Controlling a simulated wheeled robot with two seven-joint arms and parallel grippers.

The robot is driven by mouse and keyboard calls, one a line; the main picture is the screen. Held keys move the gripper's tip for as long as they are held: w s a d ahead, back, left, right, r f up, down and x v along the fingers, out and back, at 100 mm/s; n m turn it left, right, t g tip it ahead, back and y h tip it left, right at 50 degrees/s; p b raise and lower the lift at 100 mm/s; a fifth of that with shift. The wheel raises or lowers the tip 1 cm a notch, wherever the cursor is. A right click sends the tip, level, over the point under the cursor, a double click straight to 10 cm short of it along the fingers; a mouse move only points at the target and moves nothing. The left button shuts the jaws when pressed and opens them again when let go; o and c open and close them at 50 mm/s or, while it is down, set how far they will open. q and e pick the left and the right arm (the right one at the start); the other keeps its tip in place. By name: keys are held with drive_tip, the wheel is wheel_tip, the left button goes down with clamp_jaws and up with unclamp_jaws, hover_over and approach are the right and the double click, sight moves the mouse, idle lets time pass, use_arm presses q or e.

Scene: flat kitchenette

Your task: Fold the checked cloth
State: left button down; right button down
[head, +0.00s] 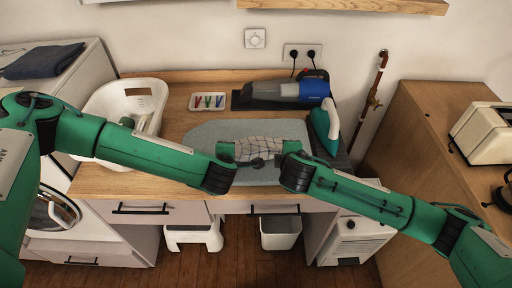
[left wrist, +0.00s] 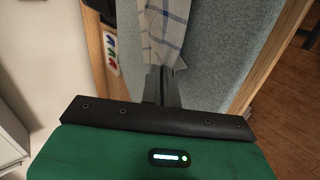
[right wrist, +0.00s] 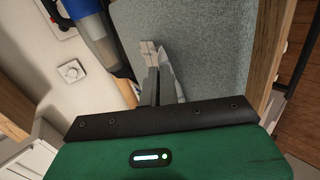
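The checked cloth (head: 259,148), white with dark lines, is bunched between my two grippers over the grey-blue mat (head: 205,134). My left gripper (head: 247,162) is at its left near side; in the left wrist view the cloth (left wrist: 164,30) runs into the closed fingers (left wrist: 161,84). My right gripper (head: 276,160) is at its right near side; in the right wrist view a small part of the cloth (right wrist: 180,90) shows at the closed fingers (right wrist: 154,84). My arms hide parts of the cloth's near edge. I cannot tell how much of it touches the mat.
A white basin (head: 104,101) stands at the left and a tray of coloured pegs (head: 208,102) at the back. A blue handheld vacuum (head: 290,91) and a teal iron (head: 325,127) stand at the right back. The mat's left part is clear.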

use_arm(q)
drive_tip(key=shift+d+f, duration=0.1)
use_arm(e)
drive_tip(key=shift+d+f, duration=0.1)
drive_tip(key=shift+f, duration=0.1)
use_arm(q)
drive_tip(key=shift+a+f+t, duration=0.1)
drive_tip(key=shift+a+t, duration=0.2)
drive_tip(key=shift+a, duration=0.35)
use_arm(e)
drive_tip(key=shift+s+f+t, duration=0.1)
drive_tip(key=shift+s+t, duration=0.2)
use_arm(q)
drive_tip(key=c, duration=1.3)
unclamp_jaws()
use_arm(e)
drive_tip(key=c, duration=1.3)
unclamp_jaws()
